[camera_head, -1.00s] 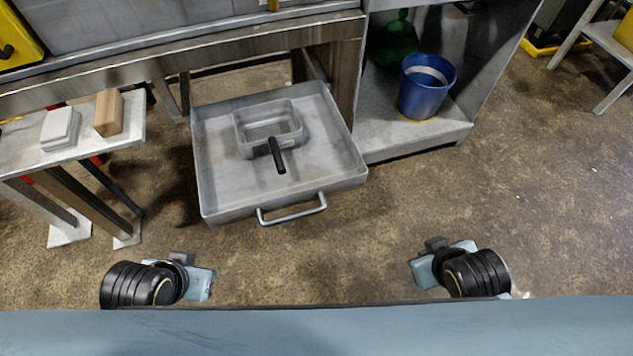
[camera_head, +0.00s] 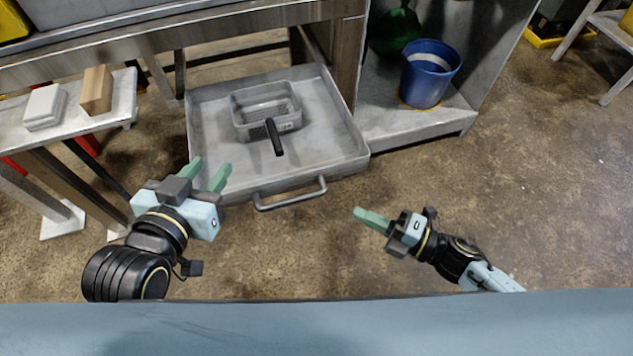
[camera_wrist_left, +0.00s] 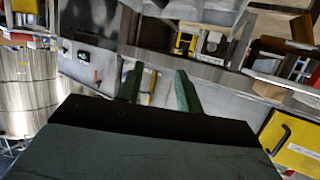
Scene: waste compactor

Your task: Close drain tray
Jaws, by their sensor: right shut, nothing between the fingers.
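The grey metal drain tray (camera_head: 215,155) is pulled out below the bench in the head view, with its front handle (camera_head: 290,194) facing me. A small perforated basket (camera_head: 266,106) with a black grip (camera_head: 274,137) sits in the tray. My left gripper (camera_head: 207,170) is open and empty at the tray's front left corner; whether it touches the tray I cannot tell. My right gripper (camera_head: 358,214) is shut and empty, to the right of the handle and apart from it. In the left wrist view the left fingers (camera_wrist_left: 158,88) are spread, and the tray is not recognisable there.
A side table (camera_head: 68,129) with a white box (camera_head: 44,107) and a wooden block (camera_head: 96,90) stands at the left. A blue bucket (camera_head: 428,74) stands on a low shelf (camera_head: 400,125) at the right. The floor right of the tray is clear.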

